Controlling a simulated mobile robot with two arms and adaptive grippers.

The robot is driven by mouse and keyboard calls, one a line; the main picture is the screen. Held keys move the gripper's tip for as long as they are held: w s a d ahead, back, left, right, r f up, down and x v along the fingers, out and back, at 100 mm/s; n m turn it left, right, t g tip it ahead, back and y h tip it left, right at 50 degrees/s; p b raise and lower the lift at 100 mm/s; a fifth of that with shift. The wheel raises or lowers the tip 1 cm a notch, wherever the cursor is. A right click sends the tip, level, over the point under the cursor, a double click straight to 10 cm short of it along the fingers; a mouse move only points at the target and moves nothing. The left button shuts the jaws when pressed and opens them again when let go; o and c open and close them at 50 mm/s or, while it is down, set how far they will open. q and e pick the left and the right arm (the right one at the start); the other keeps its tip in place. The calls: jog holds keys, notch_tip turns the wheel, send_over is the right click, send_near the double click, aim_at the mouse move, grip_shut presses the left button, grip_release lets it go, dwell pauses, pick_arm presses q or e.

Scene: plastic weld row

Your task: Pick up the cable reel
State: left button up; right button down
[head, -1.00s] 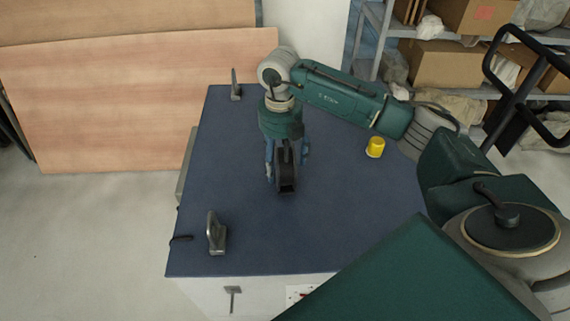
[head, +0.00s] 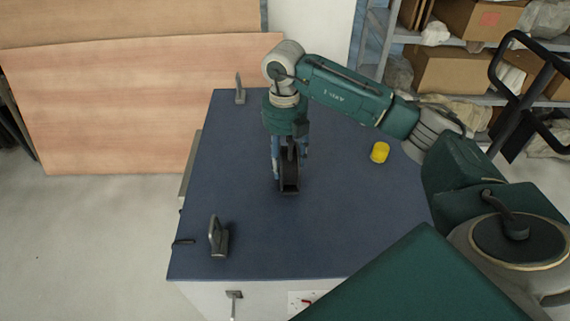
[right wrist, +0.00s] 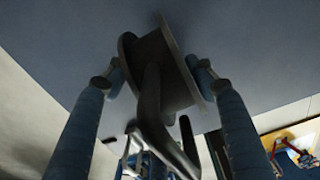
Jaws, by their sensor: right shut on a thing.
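The cable reel (head: 290,181) is a small dark reel with round flanges, over the middle of the blue table top. My right gripper (head: 290,155) points down from above and is shut on it. In the right wrist view the reel (right wrist: 165,70) sits between my two blue fingers, with a fingertip against each flange and a bent dark handle towards the camera. I cannot tell clearly whether the reel is clear of the table. My left gripper is not in view.
On the blue table (head: 330,235) stand a yellow cylinder (head: 380,152) at the right and two metal brackets, one near (head: 218,238) and one far (head: 240,90). Wooden panels (head: 120,110) lean behind. A shelf with boxes (head: 455,72) is back right.

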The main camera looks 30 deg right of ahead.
notch_tip(320, 180, up, 9)
jog(key=shift+w+f+b, duration=0.1)
jog(key=shift+w+b, duration=0.05)
jog(key=shift+b, duration=0.65)
notch_tip(320, 180, up, 9)
jog(key=p, duration=0.1)
jog(key=shift+r, duration=0.2)
